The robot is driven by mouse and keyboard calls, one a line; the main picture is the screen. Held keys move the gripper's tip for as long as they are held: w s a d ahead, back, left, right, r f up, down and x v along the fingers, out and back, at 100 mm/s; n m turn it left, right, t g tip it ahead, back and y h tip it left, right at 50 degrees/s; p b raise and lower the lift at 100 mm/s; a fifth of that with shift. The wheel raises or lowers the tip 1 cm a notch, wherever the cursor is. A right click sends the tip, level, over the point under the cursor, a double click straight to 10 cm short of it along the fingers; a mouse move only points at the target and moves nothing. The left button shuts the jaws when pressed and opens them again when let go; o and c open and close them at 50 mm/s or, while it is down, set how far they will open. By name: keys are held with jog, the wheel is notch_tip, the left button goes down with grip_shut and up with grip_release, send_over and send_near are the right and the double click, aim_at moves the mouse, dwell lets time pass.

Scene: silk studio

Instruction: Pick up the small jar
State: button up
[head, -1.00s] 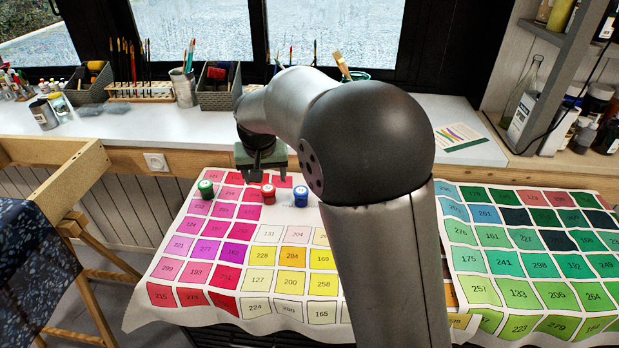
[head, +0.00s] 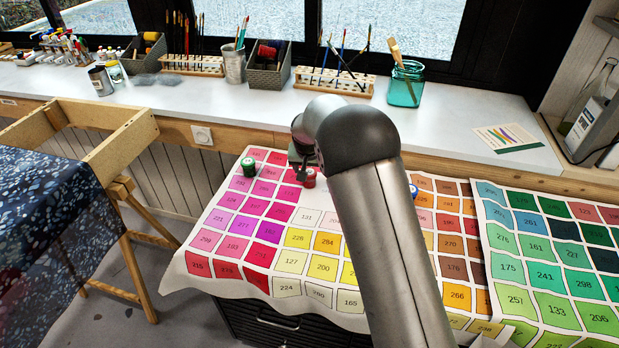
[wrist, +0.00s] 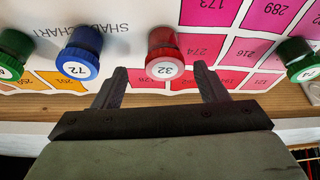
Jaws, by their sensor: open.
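Several small jars with coloured lids stand on the printed colour chart (head: 303,216). A red jar (wrist: 165,60) labelled 32 is in the middle of the wrist view, in front of and between my open fingers. It also shows in the head view (head: 310,179), close to my gripper. A blue jar (wrist: 80,52) labelled 72 is left of it; my arm mostly hides it in the head view. A green jar (head: 248,167) is to the left in the head view and at the right in the wrist view (wrist: 298,58). My gripper (wrist: 160,73) is open and empty.
Another green jar (wrist: 14,50) is at the wrist view's left edge. Behind the chart, a white sill (head: 330,118) holds brush racks (head: 335,80) and a teal glass jar (head: 405,86) with brushes. A wooden trestle (head: 120,150) stands left.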

aim_at(309, 175)
jog(key=shift+a+p+x, duration=0.15)
jog(key=shift+p+x, duration=0.1)
jog(key=shift+x, duration=1.05)
jog(key=shift+a+p+x, duration=0.15)
jog(key=shift+p+x, duration=0.1)
jog(key=shift+x, duration=1.05)
jog(key=shift+w, duration=0.1)
jog(key=c, duration=1.1)
